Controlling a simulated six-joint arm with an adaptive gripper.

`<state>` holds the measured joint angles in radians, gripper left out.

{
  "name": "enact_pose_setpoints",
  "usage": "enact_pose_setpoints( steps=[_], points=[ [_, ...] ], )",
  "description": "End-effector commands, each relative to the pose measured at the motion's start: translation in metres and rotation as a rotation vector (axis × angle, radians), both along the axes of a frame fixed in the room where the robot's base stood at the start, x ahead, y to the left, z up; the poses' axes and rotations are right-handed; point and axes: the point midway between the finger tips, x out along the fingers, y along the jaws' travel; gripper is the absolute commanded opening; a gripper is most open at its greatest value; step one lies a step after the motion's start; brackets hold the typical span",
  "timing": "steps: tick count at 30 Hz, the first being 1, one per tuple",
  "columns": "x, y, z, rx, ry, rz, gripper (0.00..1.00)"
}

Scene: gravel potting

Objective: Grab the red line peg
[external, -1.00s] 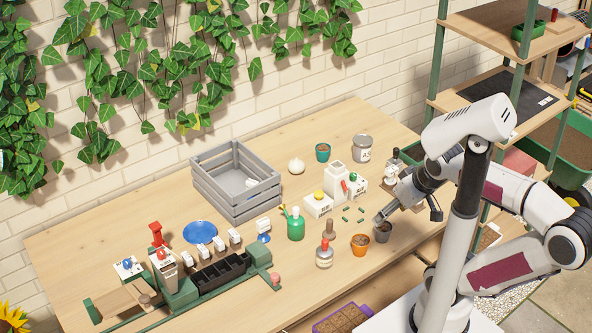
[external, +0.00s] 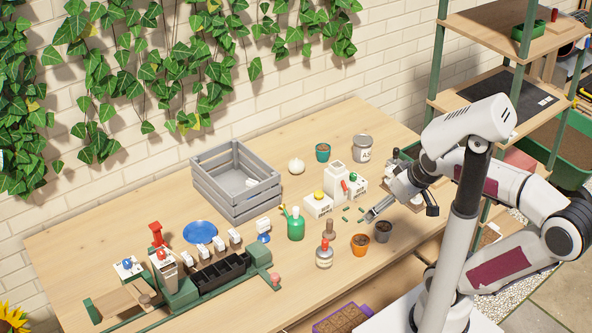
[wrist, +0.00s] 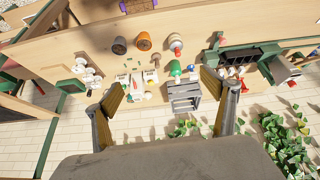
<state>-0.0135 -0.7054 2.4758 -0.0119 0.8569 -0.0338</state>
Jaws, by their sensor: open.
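A small slim red piece (external: 344,186) leans by the white boxes in the external view; it may be the red line peg, but it is too small to be sure. My gripper (external: 371,214) is open and empty, in front of and to the right of that piece, above the bench near several small green pieces (external: 347,219). In the wrist view my gripper (wrist: 168,82) shows its two fingers wide apart, with bench items seen between them. I cannot make out the peg clearly there.
A dark grey pot (external: 383,236), an orange pot (external: 360,249) and a red-topped bottle (external: 324,257) stand near my gripper. White boxes (external: 318,206) stand behind the green pieces. A grey slatted crate (external: 236,190) is further left.

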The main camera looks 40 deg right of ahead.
Motion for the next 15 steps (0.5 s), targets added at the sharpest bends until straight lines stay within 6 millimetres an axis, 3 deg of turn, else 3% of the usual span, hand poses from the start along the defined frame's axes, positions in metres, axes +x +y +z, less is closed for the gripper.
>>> enact_pose_setpoints(
  steps=[15],
  points=[
    [0.119,0.02,0.025,-0.176,-0.133,0.285,0.84]
  ],
)
